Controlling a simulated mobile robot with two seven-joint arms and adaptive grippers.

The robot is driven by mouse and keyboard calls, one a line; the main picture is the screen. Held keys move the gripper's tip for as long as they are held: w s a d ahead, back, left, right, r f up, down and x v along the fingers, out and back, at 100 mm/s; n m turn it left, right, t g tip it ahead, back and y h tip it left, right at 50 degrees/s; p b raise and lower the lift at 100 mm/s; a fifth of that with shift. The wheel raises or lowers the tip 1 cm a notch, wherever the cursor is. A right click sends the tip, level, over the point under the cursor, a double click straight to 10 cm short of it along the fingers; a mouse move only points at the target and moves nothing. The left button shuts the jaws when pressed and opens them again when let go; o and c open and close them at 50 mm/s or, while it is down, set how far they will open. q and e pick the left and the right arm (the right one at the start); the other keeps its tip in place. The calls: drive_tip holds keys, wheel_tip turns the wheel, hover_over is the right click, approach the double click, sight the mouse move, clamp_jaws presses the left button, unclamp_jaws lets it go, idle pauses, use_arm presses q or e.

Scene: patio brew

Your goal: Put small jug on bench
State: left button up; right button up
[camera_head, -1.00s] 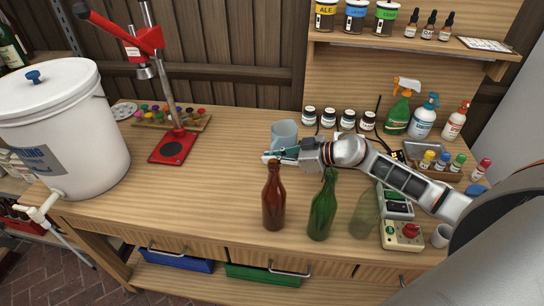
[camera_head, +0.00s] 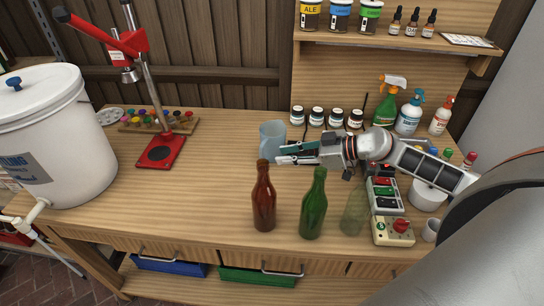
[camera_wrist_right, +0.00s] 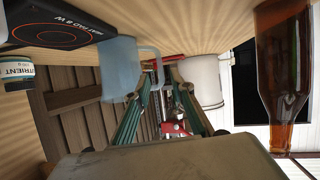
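The small jug (camera_head: 270,139) is pale blue and translucent. It stands upright on the wooden bench (camera_head: 215,180), behind the brown bottle. My right gripper (camera_head: 283,154) is just right of the jug, with its fingers apart and nothing held between them. In the right wrist view the jug (camera_wrist_right: 117,70) is at the left finger's side and its handle shows near the fingertips (camera_wrist_right: 160,75). I cannot tell whether a finger touches the handle. My left gripper is not in view.
A brown bottle (camera_head: 263,203) and a green bottle (camera_head: 314,208) stand in front of my right arm, with a clear greenish bottle (camera_head: 354,210) beside them. Small jars (camera_head: 317,116) line the back. A red bottle capper (camera_head: 161,152) and white bucket (camera_head: 55,140) stand left. The bench's left-middle is clear.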

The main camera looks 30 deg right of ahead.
drive_tip(key=shift+v, duration=1.5)
